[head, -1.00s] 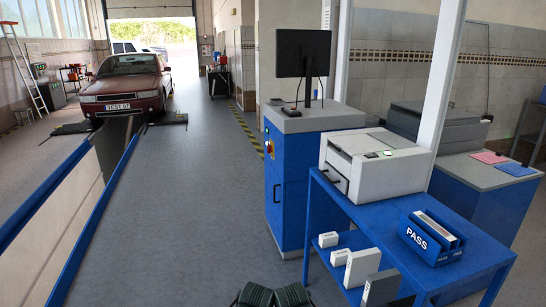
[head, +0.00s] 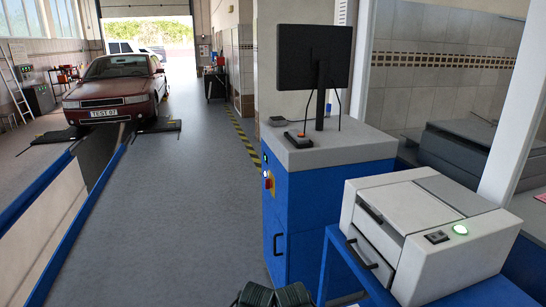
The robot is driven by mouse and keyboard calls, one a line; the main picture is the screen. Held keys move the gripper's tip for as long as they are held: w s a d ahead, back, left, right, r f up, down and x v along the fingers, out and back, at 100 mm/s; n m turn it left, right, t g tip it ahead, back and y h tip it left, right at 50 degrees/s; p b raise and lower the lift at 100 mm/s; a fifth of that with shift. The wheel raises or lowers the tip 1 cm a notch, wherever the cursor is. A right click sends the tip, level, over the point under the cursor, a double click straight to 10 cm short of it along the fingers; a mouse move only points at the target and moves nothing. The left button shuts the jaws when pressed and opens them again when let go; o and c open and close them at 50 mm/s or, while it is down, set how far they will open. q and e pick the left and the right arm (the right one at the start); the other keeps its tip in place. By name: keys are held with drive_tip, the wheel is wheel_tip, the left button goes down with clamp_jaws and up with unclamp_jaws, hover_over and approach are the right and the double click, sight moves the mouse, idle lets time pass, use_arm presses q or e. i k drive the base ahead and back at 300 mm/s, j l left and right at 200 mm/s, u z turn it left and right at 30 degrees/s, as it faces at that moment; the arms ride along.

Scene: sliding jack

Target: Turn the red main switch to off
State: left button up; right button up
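The red main switch (head: 268,183) is on a yellow plate on the left side of the blue cabinet (head: 325,210) with a grey top. It looks small, and I cannot tell which way it is turned. Small indicator lights sit just above it. Dark parts of my own body show at the bottom centre edge. Neither gripper can be made out in the head view.
A monitor (head: 312,57) and a small box with a red button (head: 299,139) stand on the cabinet. A printer (head: 425,230) on a blue table is at the right. A pit with blue rails and a red car (head: 116,88) are at the left. The grey floor (head: 195,200) left of the cabinet is clear.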

sight(268, 183)
drive_tip(key=i, duration=0.25)
drive_tip(key=i+j, duration=0.25)
drive_tip(key=i, duration=0.25)
drive_tip(key=i+j, duration=0.3)
drive_tip(key=i, duration=0.2)
drive_tip(key=i+j, duration=0.25)
drive_tip(key=i, duration=0.2)
drive_tip(key=i+j+z, duration=0.1)
drive_tip(key=i+j, duration=0.15)
drive_tip(key=i, duration=0.25)
drive_tip(key=i+j, duration=0.3)
drive_tip(key=i, duration=0.2)
